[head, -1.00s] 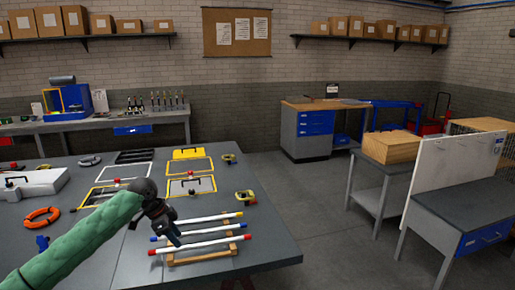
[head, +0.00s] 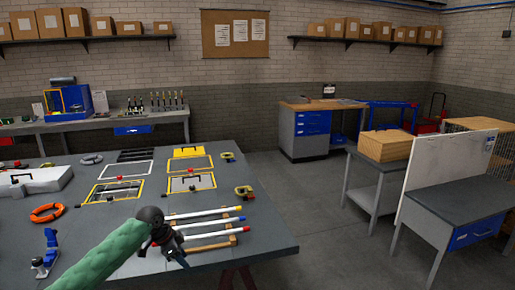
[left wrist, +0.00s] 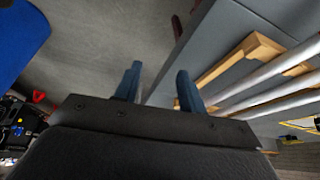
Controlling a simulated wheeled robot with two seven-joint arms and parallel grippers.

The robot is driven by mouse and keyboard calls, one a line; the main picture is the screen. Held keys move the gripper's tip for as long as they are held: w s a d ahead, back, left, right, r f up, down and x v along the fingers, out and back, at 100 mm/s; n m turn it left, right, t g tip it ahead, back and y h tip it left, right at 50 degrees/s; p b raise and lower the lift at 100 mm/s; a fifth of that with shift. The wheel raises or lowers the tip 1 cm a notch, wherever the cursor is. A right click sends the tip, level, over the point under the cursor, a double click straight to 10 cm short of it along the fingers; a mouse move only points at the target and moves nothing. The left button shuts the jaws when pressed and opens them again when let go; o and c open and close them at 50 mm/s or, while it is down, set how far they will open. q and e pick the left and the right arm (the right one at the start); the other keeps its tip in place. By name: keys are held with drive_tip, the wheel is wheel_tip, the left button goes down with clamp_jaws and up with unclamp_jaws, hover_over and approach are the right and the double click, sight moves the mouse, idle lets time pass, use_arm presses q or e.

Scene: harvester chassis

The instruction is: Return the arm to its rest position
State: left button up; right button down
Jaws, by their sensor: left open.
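My left arm, in a green sleeve, comes in from the lower left in the head view. Its dark gripper (head: 179,259) is at the near part of the grey table (head: 120,222), by the left ends of the rods. In the left wrist view its two blue fingers (left wrist: 158,86) stand apart with nothing between them. The floor and the table edge show past them. My right gripper is not in view.
A wooden rack (head: 232,240) holds white rods with red, blue and yellow ends, close right of the gripper. An orange ring (head: 46,213) and a blue tool (head: 46,253) lie at left. Yellow-framed trays (head: 190,182) lie farther back. Open floor is at right.

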use_arm(q)
drive_tip(key=s+d+f+n, duration=0.2)
drive_tip(key=s+f, duration=0.3)
drive_tip(key=f, duration=0.7)
drive_tip(key=s+d+f+n+t+y, duration=0.15)
drive_tip(key=s+f, duration=0.35)
drive_tip(key=f, duration=0.6)
drive_tip(key=s+d+f+n+g+h, duration=0.1)
drive_tip(key=s+d+f+n, duration=0.3)
drive_tip(key=f, duration=0.8)
drive_tip(key=s+f+n+y, duration=0.1)
drive_tip(key=s+f, duration=0.6)
drive_tip(key=s, duration=0.5)
drive_tip(key=s+f+n+y, duration=0.1)
drive_tip(key=s+f, duration=0.7)
drive_tip(key=s, duration=0.4)
drive_tip(key=s+f+n+y, duration=0.1)
drive_tip(key=s+f, duration=0.7)
drive_tip(key=s, duration=0.4)
drive_tip(key=shift+s+a+n, duration=0.25)
drive_tip(key=shift+s+n, duration=0.05)
drive_tip(key=shift+n, duration=0.05)
